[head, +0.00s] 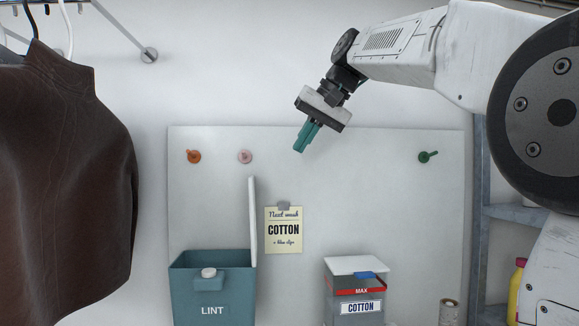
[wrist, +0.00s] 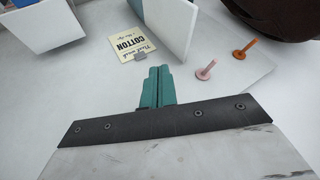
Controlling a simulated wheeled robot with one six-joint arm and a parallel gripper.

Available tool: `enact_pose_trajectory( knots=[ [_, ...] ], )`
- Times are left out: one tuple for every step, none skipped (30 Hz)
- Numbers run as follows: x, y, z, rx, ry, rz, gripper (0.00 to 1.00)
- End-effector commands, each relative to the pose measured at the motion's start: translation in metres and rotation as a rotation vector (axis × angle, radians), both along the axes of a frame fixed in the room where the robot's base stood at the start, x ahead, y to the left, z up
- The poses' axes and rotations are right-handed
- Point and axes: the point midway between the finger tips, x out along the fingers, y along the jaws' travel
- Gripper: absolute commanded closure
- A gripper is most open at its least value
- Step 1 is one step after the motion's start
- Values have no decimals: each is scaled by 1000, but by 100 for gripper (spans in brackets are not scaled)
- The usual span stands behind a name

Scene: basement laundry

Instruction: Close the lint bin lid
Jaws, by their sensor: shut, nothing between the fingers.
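The lint bin (head: 212,290) is a teal box labelled LINT at the lower left of the head view, open at the top. Its white lid (head: 252,222) stands upright, edge-on, along the bin's right side. In the wrist view the lid (wrist: 165,25) is a pale panel at the top, just beyond my fingers. My gripper (head: 303,143) is up and to the right of the lid, in front of the white board, with teal fingers together and empty. It also shows in the wrist view (wrist: 156,78). It is apart from the lid.
A yellow note (head: 283,232) and several coloured pegs, one orange (head: 194,156), are on the board (head: 385,200). A brown jacket (head: 65,170) hangs at left; a grey shelf frame (head: 482,230) is at right.

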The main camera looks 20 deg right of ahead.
Motion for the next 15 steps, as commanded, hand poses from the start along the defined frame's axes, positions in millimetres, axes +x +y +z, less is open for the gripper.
enact_pose_trajectory(
  knots=[
    [3,2,-5,2,2,2,100],
    [4,4,-8,1,4,3,100],
    [7,6,-13,1,4,3,100],
    [10,8,-17,1,4,3,100],
    [12,9,-22,1,6,2,100],
    [17,12,-29,1,6,2,100],
    [20,14,-34,0,7,2,100],
    [23,16,-40,0,7,2,100],
    [28,19,-47,0,7,2,100],
    [31,21,-53,0,8,1,100],
    [34,24,-58,-1,7,1,100],
    [39,26,-65,-1,6,1,100],
    [42,28,-70,-1,7,1,100],
    [45,30,-75,0,7,0,100],
    [48,33,-80,-1,6,1,100]
  ],
)
